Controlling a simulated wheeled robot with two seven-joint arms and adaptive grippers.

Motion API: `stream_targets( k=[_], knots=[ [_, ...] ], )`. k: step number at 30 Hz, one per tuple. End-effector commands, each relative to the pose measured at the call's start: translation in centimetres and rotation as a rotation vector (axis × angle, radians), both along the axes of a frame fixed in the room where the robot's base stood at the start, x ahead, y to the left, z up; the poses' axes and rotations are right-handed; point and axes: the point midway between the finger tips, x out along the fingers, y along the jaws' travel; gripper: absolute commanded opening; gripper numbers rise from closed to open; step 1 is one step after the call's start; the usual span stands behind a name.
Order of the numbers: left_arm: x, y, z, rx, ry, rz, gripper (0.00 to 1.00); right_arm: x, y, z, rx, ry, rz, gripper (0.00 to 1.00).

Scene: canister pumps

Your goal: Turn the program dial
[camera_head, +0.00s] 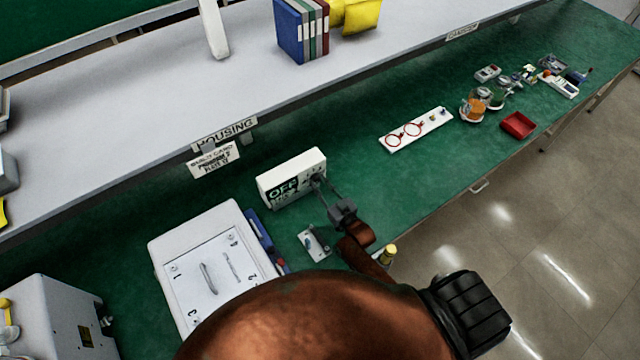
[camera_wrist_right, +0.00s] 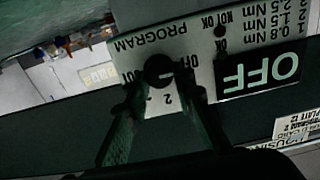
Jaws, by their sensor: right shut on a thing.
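The controller box (camera_head: 292,172) is white and stands on the green bench under the shelf edge. Its display (camera_wrist_right: 258,74) reads OFF in light letters. The program dial (camera_wrist_right: 159,70) is a dark round knob with a pale mark, below the printed word PROGRAM, which is upside down in the wrist view. My right gripper (camera_head: 318,183) is at the box's front face. In the wrist view its fingers (camera_wrist_right: 160,88) are shut on the dial, one on each side. The fingers hide part of the dial's numbers; a 2 shows. My left gripper is not in view.
A white plate with numbered positions (camera_head: 213,268) lies left of the box. A small metal bracket (camera_head: 314,244) lies in front of it. A white board with red rings (camera_head: 416,131) and a red tray (camera_head: 517,125) lie farther right. Green bench is bare between box and board.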

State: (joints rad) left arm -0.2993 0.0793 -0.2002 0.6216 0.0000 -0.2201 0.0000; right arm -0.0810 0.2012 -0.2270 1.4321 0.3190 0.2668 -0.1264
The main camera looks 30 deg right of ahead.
Motion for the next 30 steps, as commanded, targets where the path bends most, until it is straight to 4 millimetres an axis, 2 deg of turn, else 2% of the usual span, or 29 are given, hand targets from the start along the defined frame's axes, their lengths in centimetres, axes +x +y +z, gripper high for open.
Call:
stream_targets(
  k=[11,30],
  knots=[
    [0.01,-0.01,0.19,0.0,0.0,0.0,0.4,0.01,-0.05,-0.01,0.147,0.022,0.001,0.0],
    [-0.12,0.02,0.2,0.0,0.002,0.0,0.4,0.02,-0.24,-0.17,0.733,0.104,0.0,0.0]
  ],
)
